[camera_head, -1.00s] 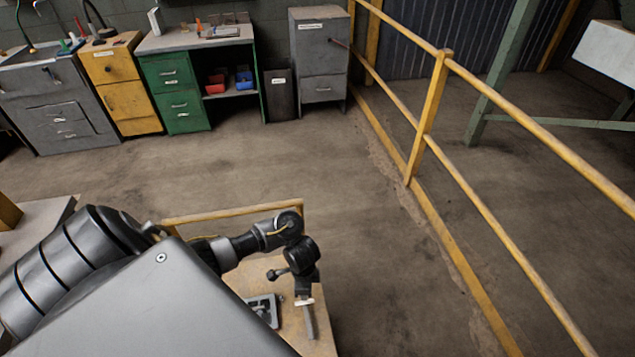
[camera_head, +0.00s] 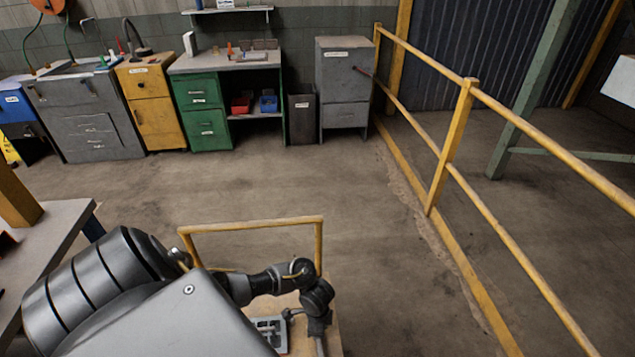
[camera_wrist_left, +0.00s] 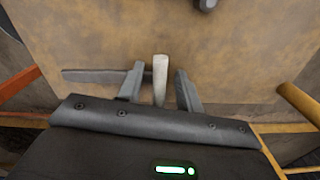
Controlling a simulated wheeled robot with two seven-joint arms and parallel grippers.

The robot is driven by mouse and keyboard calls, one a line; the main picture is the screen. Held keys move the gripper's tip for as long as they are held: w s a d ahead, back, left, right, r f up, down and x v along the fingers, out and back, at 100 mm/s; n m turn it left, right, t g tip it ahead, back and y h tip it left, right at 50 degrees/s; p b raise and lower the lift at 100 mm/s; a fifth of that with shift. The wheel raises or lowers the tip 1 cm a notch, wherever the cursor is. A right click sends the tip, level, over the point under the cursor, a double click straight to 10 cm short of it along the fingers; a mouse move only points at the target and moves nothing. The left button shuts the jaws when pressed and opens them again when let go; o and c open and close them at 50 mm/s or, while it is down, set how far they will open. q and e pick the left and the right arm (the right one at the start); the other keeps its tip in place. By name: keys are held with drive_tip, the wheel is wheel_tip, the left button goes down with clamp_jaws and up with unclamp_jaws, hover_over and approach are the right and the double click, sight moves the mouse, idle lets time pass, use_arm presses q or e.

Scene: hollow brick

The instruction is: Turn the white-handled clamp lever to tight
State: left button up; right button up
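In the left wrist view the white handle (camera_wrist_left: 160,72) stands between the two grey fingers of my left gripper (camera_wrist_left: 159,78). Gaps show on both sides of the handle, so the fingers look open around it. A grey bar (camera_wrist_left: 90,75) runs left from behind the left finger; whether it joins the handle is hidden. In the head view my left gripper (camera_head: 318,328) is low in the picture over the wooden bench, and the handle cannot be made out there. My right gripper is not in view.
A grey slotted fixture (camera_head: 269,333) sits on the bench left of my gripper. A yellow rail frame (camera_head: 250,224) stands behind the bench. A long yellow railing (camera_head: 455,140) runs along the right. Open floor (camera_head: 360,230) lies between. Cabinets line the far wall.

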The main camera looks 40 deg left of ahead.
use_arm(q)
clamp_jaws()
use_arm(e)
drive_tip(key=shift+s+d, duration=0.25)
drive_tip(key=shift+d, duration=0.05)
use_arm(q)
drive_tip(key=shift+m, duration=0.3)
drive_tip(key=m, duration=0.2)
drive_tip(key=shift+m, duration=0.3)
drive_tip(key=m, duration=0.4)
drive_tip(key=shift+m, duration=0.3)
drive_tip(key=m+b, duration=0.1)
drive_tip(key=m, duration=0.4)
drive_tip(key=shift+f, duration=0.1)
drive_tip(key=m+b, duration=0.2)
drive_tip(key=m, duration=0.3)
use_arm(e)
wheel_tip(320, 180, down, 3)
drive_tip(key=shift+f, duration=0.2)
